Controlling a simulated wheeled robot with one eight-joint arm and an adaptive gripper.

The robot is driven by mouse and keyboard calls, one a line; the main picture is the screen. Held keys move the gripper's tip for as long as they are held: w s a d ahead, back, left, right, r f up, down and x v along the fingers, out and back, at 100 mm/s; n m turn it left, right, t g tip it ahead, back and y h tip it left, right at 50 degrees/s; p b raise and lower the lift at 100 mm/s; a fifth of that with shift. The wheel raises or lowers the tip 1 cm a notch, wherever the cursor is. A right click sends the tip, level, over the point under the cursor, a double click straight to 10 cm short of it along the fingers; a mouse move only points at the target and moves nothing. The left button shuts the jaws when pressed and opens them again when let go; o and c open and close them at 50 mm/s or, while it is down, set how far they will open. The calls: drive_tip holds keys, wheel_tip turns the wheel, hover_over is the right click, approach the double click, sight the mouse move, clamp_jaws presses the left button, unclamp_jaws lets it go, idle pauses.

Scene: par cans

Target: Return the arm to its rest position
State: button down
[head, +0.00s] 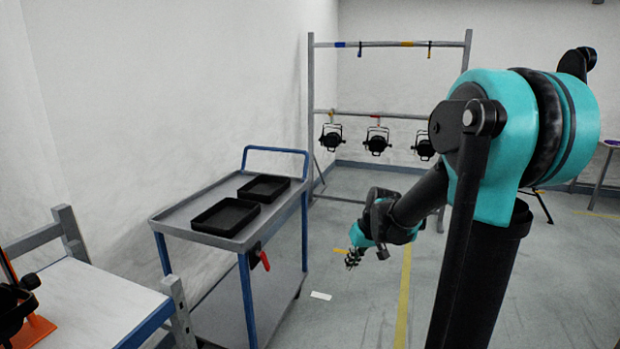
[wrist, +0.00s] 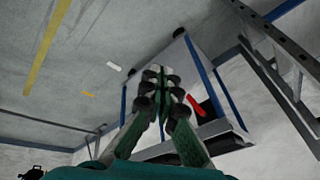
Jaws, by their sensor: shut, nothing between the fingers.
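My gripper (head: 352,259) hangs in the open space right of the cart in the head view, low over the floor. In the wrist view its two fingers (wrist: 160,82) come together at the tips with nothing between them. My arm is teal and black and bends down from the right side of the head view. The gripper is apart from the cart and the rack.
A blue-framed cart (head: 190,207) carries two black trays (head: 226,217). A metal rack (head: 311,120) behind holds several black par cans (head: 377,142). A white-topped bench (head: 90,310) stands at front left. Floor with a yellow line (head: 404,290) is mostly clear.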

drive_tip(key=s+d+f+m+h, duration=0.1)
drive_tip(key=s+d+f, duration=0.2)
drive_tip(key=s, duration=0.6)
drive_tip(key=s+d+f+m+t+h, duration=0.1)
drive_tip(key=s+d+f+h, duration=0.1)
drive_tip(key=s, duration=0.8)
drive_tip(key=shift+s+d+f+m, duration=0.2)
drive_tip(key=shift+d+f+m, duration=0.2)
drive_tip(key=shift+d+f, duration=0.3)
drive_tip(key=shift+r, duration=0.15)
